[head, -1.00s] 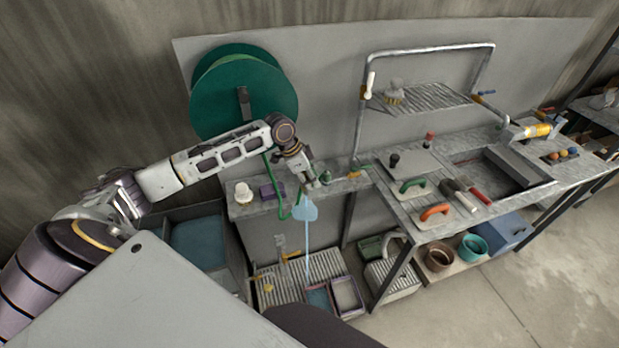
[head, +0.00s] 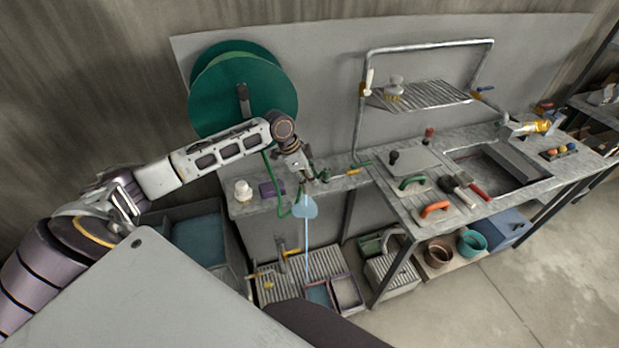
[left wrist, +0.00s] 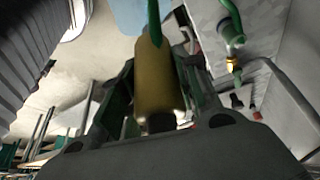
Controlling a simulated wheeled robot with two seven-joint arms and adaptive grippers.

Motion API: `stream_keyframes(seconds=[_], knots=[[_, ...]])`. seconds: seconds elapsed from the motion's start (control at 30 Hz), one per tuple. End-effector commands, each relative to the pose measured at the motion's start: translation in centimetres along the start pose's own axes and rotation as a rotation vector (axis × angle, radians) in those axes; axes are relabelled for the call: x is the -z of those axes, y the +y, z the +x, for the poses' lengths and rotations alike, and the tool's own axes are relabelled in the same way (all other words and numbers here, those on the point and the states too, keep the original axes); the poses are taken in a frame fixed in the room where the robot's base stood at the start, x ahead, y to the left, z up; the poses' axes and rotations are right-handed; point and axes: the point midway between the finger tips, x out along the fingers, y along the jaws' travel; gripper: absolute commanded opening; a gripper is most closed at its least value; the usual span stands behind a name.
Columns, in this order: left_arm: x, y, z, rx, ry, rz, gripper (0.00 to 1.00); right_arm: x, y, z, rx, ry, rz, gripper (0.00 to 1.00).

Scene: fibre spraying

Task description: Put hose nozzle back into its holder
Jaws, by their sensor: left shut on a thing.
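My left gripper (head: 300,177) points down in front of the narrow ledge below the hose reel. It is shut on a yellow cylindrical hose nozzle (left wrist: 154,78), which shows between the fingers in the left wrist view. A green hose (left wrist: 152,20) joins the nozzle's far end. In the head view the gripper mostly hides the nozzle, and the hose (head: 284,214) loops down from the green reel (head: 240,90). A green fitting with a yellow end (head: 324,175) lies on the ledge just right of the gripper. I cannot tell which part is the holder. My right gripper is out of view.
A pale blue paddle-like shape (head: 306,206) with a thin stem hangs below the gripper. A white-topped jar (head: 243,190) and purple block (head: 271,189) stand left on the ledge. The workbench (head: 400,201) with trowels is at right. Slatted trays (head: 325,263) lie below.

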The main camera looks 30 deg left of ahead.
Motion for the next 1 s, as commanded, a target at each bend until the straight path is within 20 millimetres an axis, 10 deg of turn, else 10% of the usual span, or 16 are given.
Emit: stream_keyframes(seconds=[1.0], knots=[[-1.8,0.0,4.4,-0.001,0.000,0.000,0.05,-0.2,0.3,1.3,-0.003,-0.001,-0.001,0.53]])
